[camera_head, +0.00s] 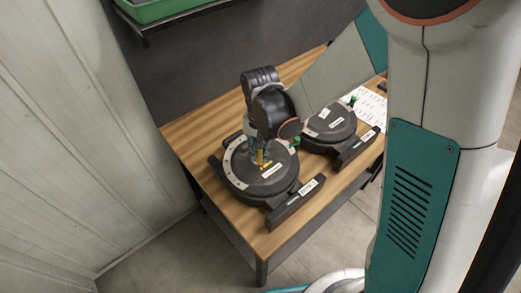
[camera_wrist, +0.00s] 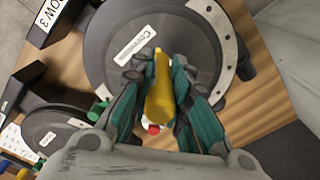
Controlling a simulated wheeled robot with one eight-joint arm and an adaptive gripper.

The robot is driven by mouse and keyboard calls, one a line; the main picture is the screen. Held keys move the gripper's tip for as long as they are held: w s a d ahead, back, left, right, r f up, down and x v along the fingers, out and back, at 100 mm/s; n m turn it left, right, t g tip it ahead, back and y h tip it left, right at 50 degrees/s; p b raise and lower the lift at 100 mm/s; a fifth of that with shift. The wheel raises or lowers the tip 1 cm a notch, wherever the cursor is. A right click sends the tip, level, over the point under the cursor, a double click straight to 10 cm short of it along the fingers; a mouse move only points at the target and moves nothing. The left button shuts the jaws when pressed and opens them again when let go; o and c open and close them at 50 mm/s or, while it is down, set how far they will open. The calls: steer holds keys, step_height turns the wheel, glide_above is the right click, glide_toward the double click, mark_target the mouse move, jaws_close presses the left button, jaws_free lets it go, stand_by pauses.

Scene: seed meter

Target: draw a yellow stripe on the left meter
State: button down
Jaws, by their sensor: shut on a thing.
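The left meter (camera_head: 258,184) is a round black unit with a pale curved strip, near the front of the wooden table. In the wrist view its dark lid (camera_wrist: 108,62) fills the upper middle, with a white label (camera_wrist: 136,46). My gripper (camera_head: 257,152) is above this lid, pointing down. In the wrist view my gripper (camera_wrist: 155,82) is shut on a yellow marker (camera_wrist: 160,95), whose far end is over the lid near the label. I cannot tell if the tip touches the lid. A yellow stripe cannot be made out clearly beside the marker.
The right meter (camera_head: 330,124) stands close behind, to the right, with a green knob (camera_head: 352,101). A white sheet (camera_head: 371,106) lies at the table's right. Black bars (camera_head: 296,203) carry row labels. A wall (camera_head: 85,140) rises left of the wooden table (camera_head: 188,132).

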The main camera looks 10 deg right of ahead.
steer(key=shift+f+b, duration=0.35)
stand_by(0.3)
steer(key=shift+w+d+b, duration=0.6)
steer(key=shift+w+d, duration=0.05)
steer(key=shift+d, duration=0.35)
steer(key=shift+w+d+b, duration=0.55)
steer(key=shift+w+d, duration=0.05)
steer(key=shift+d, duration=0.35)
stand_by(2.6)
steer(key=shift+r, duration=0.1)
step_height(320, 180, up, 6)
steer(key=p, duration=0.4)
stand_by(0.5)
stand_by(0.4)
